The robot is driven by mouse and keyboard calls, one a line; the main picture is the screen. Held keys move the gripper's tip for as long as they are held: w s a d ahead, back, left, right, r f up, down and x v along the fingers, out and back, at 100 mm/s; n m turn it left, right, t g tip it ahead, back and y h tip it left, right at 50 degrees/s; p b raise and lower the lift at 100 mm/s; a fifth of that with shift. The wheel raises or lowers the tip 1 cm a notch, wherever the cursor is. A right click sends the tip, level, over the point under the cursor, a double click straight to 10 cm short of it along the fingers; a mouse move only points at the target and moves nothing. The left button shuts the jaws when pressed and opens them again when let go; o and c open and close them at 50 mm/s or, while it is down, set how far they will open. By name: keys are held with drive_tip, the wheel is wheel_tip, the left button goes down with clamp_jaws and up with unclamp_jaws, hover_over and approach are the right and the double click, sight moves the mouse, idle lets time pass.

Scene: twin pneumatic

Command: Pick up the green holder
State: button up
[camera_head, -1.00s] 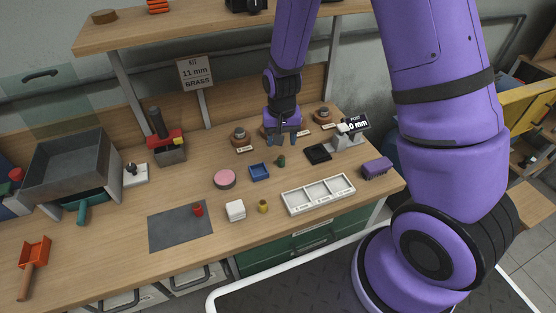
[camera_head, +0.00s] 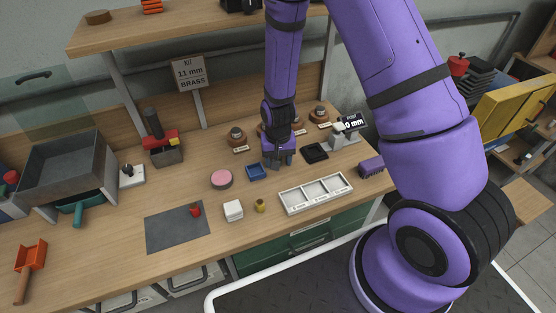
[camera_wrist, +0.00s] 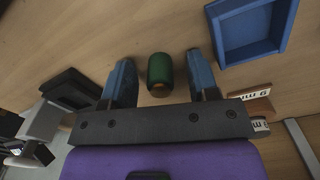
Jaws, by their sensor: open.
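The green holder (camera_wrist: 160,72) is a small dark green cylinder with a brass-coloured end. In the wrist view it lies between the two blue fingertips of my gripper (camera_wrist: 160,84), with a gap on each side. My gripper is open, and neither finger appears to touch the holder. In the head view my gripper (camera_head: 278,160) is low over the bench, just right of the blue tray, and it hides the holder there.
A blue tray (camera_head: 249,177) is close by my gripper; it also shows in the wrist view (camera_wrist: 219,43). A black tray (camera_head: 315,158) is on the other side.

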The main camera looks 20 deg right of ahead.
drive_tip(key=shift+c, duration=0.2)
drive_tip(key=c, duration=0.9)
drive_tip(key=shift+r, duration=0.1)
drive_tip(key=shift+c, duration=0.2)
